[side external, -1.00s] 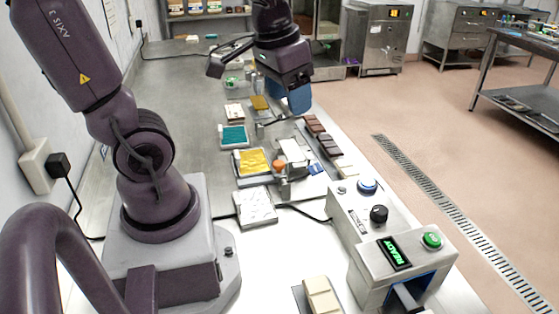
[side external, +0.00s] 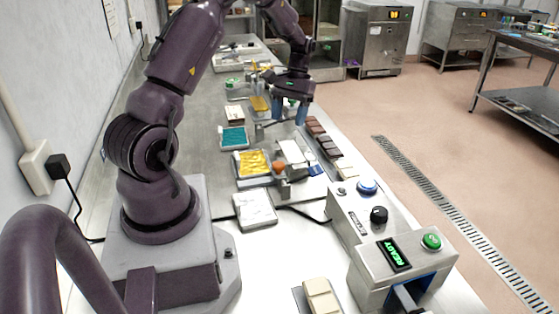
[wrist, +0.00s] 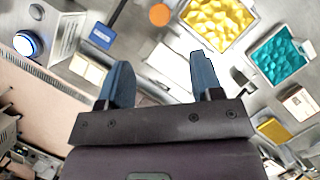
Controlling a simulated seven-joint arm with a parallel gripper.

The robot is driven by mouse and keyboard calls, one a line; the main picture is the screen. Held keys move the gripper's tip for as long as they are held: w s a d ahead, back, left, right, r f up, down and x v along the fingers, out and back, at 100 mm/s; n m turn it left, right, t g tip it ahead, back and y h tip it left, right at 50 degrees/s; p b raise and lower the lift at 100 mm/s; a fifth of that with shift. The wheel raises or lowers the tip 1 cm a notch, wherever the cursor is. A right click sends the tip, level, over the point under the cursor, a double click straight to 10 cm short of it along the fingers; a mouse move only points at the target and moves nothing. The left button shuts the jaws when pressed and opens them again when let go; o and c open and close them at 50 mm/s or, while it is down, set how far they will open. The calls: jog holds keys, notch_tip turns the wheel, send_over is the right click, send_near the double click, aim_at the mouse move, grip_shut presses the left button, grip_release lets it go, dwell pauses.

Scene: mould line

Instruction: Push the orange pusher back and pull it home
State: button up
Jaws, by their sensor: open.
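The orange pusher shows as a small orange knob (side external: 279,168) on a metal fixture (side external: 296,182) at mid bench in the side external view. In the wrist view the round orange knob (wrist: 159,14) is at the top edge, beyond my fingertips. My gripper (side external: 290,113) is open and empty, with its blue fingers pointing down, above the bench and farther back than the knob. In the wrist view the fingers of my gripper (wrist: 161,78) stand wide apart with a pale plate between them. Nothing touches the knob.
A yellow-filled tray (side external: 253,163) and a teal-filled tray (side external: 234,136) lie left of the fixture. Brown chocolate bars (side external: 322,138) line the right side. A control box (side external: 395,255) reading READY stands in front. A blue button (side external: 367,187) tops the panel.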

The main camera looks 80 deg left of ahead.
aim_at(279, 164)
jog(key=x, duration=1.2)
jog(key=shift+f, duration=0.1)
jog(key=shift+c, duration=0.4)
grip_shut()
jog(key=s, duration=0.9)
jog(key=shift+s, duration=0.1)
